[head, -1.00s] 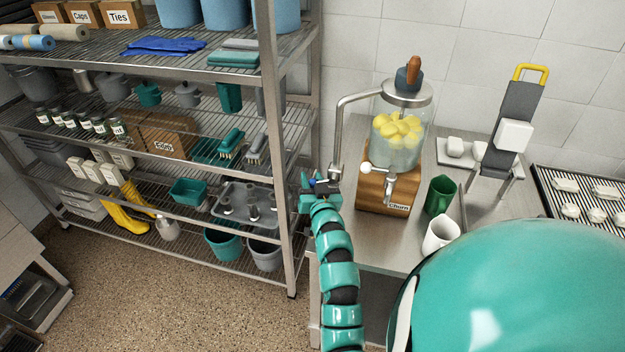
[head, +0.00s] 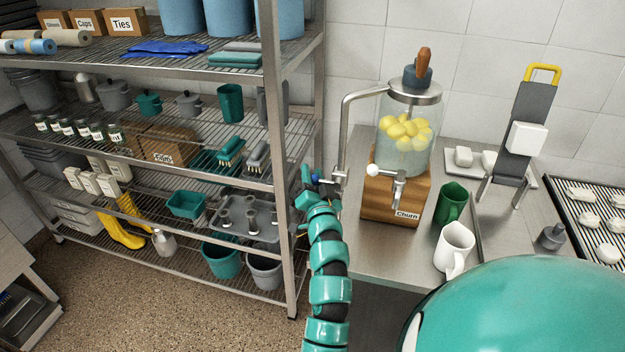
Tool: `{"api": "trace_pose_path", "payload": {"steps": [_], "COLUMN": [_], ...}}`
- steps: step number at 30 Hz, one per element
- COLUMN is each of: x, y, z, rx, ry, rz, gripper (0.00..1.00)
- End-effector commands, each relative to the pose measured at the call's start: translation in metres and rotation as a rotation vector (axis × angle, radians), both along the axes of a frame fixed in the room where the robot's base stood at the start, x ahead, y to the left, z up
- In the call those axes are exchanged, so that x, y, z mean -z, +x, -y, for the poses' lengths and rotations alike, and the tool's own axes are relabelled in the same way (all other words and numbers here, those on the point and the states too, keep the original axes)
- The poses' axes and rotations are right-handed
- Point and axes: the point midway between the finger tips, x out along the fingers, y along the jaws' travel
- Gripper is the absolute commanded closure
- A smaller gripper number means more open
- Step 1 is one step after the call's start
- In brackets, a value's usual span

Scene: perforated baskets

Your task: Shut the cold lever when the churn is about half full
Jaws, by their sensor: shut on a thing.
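The churn (head: 403,160) is a clear jar on a wooden base labelled "Churn", with a metal lid and a brown-handled top. Yellow lumps sit in its upper middle, with clear liquid around and below them; the exact liquid line is hard to read. A metal spout pipe (head: 345,125) rises from the tap at its left and bends over to the jar's top. My gripper (head: 322,183) is at the tap's foot, left of the churn, shut on the small blue-marked cold lever (head: 314,178). My teal fingers partly hide the lever, so its angle is unclear.
A green mug (head: 449,203) and a white jug (head: 453,248) stand right of the churn on the steel counter (head: 385,262). A slicer-like stand (head: 519,135) is farther right. A wire shelf rack (head: 279,150) stands close left of my arm.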

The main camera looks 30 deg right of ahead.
Motion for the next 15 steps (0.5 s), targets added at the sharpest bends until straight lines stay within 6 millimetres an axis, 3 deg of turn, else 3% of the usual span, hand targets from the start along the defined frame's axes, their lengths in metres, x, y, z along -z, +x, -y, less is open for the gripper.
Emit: {"api": "trace_pose_path", "payload": {"steps": [2,3,6,15], "x": [-0.0096,-0.0096,-0.0090,-0.0045], "y": [-0.0021,-0.0021,-0.0021,-0.0015], "z": [0.0034,0.0034,0.0034,0.0022], "rx": [0.009,0.010,0.010,0.006], "ry": [-0.008,-0.008,-0.008,-0.005], "rz": [0.016,0.017,0.015,0.007], "gripper": [1.00,0.65,0.49,0.49]}}
